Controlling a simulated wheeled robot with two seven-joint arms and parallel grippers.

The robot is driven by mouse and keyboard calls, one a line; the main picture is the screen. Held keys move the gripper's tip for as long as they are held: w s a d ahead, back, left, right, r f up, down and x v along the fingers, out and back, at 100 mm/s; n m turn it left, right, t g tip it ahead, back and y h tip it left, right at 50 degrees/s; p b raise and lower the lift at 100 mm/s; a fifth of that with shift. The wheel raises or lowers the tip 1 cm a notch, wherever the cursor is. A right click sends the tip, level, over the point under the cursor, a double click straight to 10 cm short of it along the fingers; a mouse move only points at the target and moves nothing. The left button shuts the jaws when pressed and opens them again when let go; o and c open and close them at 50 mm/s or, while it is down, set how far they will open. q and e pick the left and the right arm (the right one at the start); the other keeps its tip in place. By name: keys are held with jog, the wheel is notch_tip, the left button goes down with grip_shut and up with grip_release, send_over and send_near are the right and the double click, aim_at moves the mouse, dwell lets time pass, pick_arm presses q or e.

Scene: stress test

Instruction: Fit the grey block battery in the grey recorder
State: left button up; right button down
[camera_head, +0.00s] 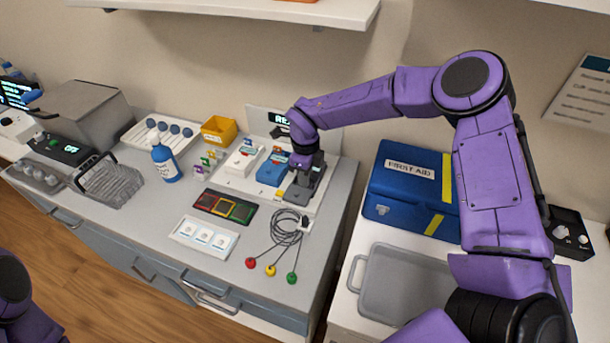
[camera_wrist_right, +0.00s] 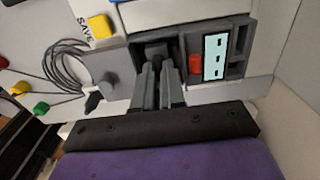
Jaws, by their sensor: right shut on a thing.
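The grey recorder (camera_head: 299,193) stands at the right end of the grey worktop, on a white base. In the right wrist view the recorder (camera_wrist_right: 240,68) shows a pale cyan panel, a red part and a dark recess. My right gripper (camera_head: 304,163) points down over the recorder. In the wrist view its fingers (camera_wrist_right: 158,80) reach into the recess, shut on a small dark grey piece, which looks like the grey block battery (camera_wrist_right: 154,50). The fingers hide most of it, so I cannot tell how deep it sits. My left gripper is out of view.
Beside the recorder stand a blue device (camera_head: 272,169) and a white device (camera_head: 243,160). Cables with coloured ends (camera_head: 287,236) lie in front. A yellow SAVE button (camera_wrist_right: 101,26) is close by. A first-aid box (camera_head: 408,188) and a grey tray (camera_head: 400,281) are to the right.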

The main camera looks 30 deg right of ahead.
jog(key=shift+f, duration=0.2)
dwell(0.6)
jog(key=c, duration=1.5)
grip_release()
jog(key=shift+r, duration=0.2)
jog(key=shift+r+p, duration=1.65)
jog(key=shift+r, duration=0.25)
jog(key=o, duration=0.6)
jog(key=shift+c, duration=0.2)
